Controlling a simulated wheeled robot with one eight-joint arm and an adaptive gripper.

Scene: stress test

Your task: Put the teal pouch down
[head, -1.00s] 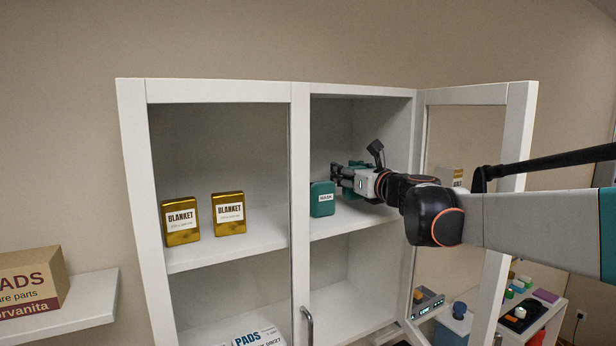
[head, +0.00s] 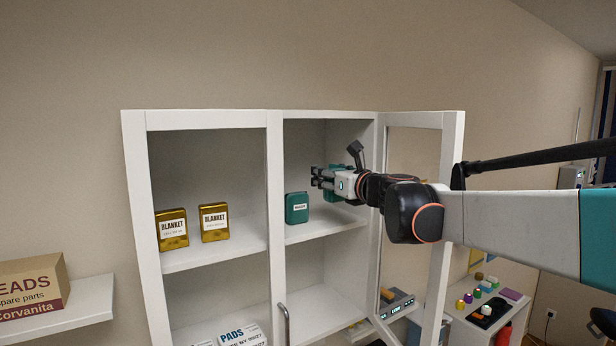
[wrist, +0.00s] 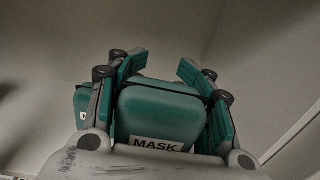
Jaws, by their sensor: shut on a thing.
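My gripper (head: 316,178) is inside the right half of the white cabinet, above its upper shelf (head: 318,226). It is shut on a teal pouch, seen in the wrist view (wrist: 162,112) between the two fingers with a white MASK label on its near face. In the head view this held pouch is mostly hidden behind my gripper; teal shows above and below it. A second teal pouch (head: 297,208) with a white label stands on the shelf, left of and below my gripper. It also shows in the wrist view (wrist: 81,101), partly hidden behind the left finger.
Two gold BLANKET tins (head: 214,222) stand left of the cabinet's divider (head: 276,230). The open cabinet door (head: 449,190) stands right, near my arm. White PADS packs (head: 240,336) lie lower down. The shelf's right part looks free. A cardboard box (head: 30,284) sits far left.

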